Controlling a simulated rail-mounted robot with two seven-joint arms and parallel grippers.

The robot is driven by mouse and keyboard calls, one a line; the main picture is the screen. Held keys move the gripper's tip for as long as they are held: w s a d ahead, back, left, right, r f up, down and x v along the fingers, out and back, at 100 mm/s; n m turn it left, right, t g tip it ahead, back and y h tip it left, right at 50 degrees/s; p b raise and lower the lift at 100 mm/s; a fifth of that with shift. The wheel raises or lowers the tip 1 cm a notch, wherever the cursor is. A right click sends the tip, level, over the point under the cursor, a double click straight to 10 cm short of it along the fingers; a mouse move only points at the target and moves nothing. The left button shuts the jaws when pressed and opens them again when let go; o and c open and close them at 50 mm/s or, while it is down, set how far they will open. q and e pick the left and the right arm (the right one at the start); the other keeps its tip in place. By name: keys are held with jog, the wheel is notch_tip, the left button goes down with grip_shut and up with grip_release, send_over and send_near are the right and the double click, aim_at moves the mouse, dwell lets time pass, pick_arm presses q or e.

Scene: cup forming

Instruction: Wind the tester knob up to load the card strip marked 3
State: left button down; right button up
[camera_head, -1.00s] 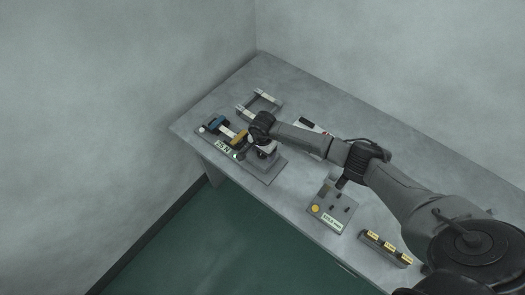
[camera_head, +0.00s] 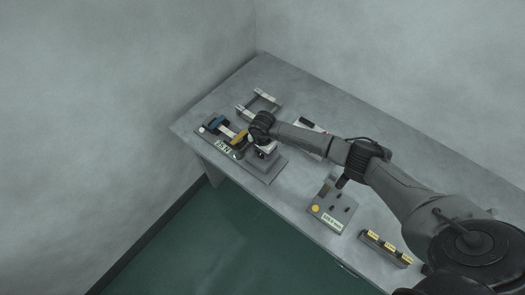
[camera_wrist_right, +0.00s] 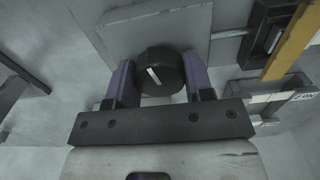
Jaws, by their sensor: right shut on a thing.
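The tester (camera_head: 274,171) stands at the left end of the table, with a blue clamp (camera_head: 216,123) and a yellow clamp (camera_head: 240,137). A pale strip (camera_head: 227,131) spans between them; I cannot read a 3 on it. Its small sign (camera_head: 223,148) shows a figure and an N. In the right wrist view the black round knob (camera_wrist_right: 161,72), with a white mark on its face, sits between the purple fingers of my right gripper (camera_wrist_right: 160,80), shut on it. In the head view my right wrist hides the knob. My left gripper is out of view.
A frame with pale bars (camera_head: 259,104) lies behind the tester. A grey pegged block with a yellow disc and label (camera_head: 332,225) stands near the front edge. A dark holder with several yellow labels (camera_head: 385,250) is to its right. The back right of the table is clear.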

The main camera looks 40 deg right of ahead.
jog(key=m, duration=0.5)
jog(key=shift+m, duration=0.4)
jog(key=m, duration=0.5)
jog(key=shift+m, duration=0.3)
jog(key=o, duration=0.9)
jog(key=shift+r, duration=0.15)
notch_tip(320, 180, up, 14)
jog(key=shift+f, duration=0.2)
dwell(1.4)
